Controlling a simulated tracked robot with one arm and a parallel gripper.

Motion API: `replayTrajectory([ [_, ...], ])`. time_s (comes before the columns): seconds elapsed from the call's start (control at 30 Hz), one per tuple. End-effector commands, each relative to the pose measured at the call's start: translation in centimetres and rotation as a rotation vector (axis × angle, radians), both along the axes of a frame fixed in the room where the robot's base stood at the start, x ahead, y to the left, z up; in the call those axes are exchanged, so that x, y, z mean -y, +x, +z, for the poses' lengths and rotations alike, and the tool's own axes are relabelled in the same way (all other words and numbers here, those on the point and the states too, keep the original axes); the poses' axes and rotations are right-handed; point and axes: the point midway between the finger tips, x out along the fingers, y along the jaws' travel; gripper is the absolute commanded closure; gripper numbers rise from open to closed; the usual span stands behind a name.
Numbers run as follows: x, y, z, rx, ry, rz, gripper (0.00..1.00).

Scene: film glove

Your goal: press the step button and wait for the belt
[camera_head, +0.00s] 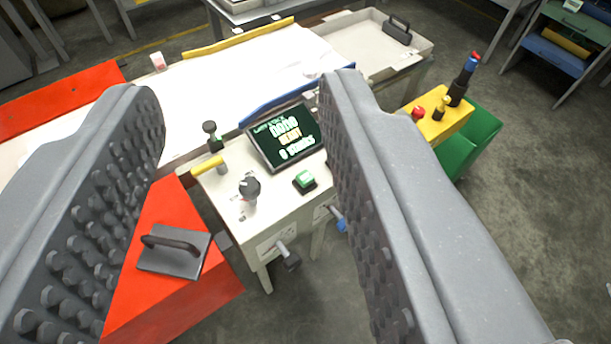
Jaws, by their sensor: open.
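A green button (304,180) in a dark square base sits on top of the cream control box (232,205). The white belt (235,82) runs behind the box between a yellow rail and a blue rail. My gripper (240,105) is open and empty, its two grey studded jaws framing the control box from above. The button shows between the jaws, close to the right jaw in the picture, with no jaw touching it.
A knob (249,187) and a yellow handle (208,165) stand left of the button. A red cabinet (165,215) with a dark handled plate is at left. A yellow box (437,120) with a red button and light tower stands right. A grey tray (415,48) is behind.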

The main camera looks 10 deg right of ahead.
Motion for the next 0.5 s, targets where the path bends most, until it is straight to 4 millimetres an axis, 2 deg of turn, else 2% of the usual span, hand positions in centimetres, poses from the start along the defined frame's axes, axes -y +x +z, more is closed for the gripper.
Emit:
replayTrajectory([
  [0.03, 0.0, 0.0, -0.01, 0.0, 0.0, 0.0, 0.74],
  [0.1, 0.0, 0.0, -0.01, 0.0, 0.0, 0.0, 0.93],
  [0.13, 0.0, 0.0, -0.01, 0.0, 0.0, 0.0, 1.0],
  [0.5, 0.0, 0.0, 0.0, 0.0, 0.0, 0.0, 1.0],
])
